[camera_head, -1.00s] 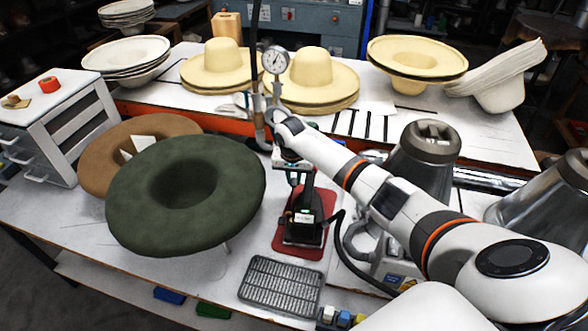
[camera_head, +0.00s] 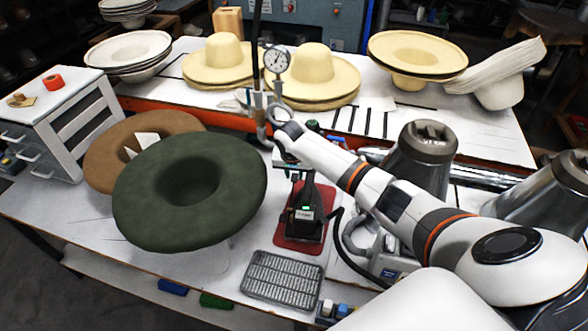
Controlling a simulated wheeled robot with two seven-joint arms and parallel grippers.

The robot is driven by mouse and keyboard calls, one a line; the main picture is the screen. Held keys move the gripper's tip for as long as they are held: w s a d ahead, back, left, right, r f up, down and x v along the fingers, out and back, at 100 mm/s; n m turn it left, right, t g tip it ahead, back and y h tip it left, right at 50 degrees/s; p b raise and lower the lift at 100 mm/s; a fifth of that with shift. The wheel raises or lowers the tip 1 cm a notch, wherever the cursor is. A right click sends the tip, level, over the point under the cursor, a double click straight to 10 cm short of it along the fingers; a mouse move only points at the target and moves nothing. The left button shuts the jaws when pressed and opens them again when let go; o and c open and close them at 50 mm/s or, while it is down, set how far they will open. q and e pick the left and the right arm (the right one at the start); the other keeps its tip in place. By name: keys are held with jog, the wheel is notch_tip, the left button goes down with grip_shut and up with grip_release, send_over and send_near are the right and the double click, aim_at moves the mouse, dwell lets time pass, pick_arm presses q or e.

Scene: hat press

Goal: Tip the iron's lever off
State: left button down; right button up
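The black iron (camera_head: 306,212) stands on a red mat (camera_head: 289,243) near the middle of the table. A small green patch shows on its front. Its lever is too small to make out clearly, so I cannot tell its position. My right gripper (camera_head: 291,157) is at the end of the white arm coming in from the right. It is above and behind the iron, apart from it in the picture. Its fingers are mostly hidden by the wrist, so their opening cannot be seen. My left gripper is not in view.
A dark green hat (camera_head: 190,190) and a brown hat (camera_head: 105,165) lie left of the iron. A grey metal grid tray (camera_head: 283,280) is in front of it. A dial gauge on a stand (camera_head: 277,60) rises behind. Metal cones (camera_head: 420,165) stand at the right.

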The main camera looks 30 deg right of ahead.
jog(key=b+v, duration=0.1)
jog(key=v, duration=1.1)
jog(key=shift+f, duration=0.15)
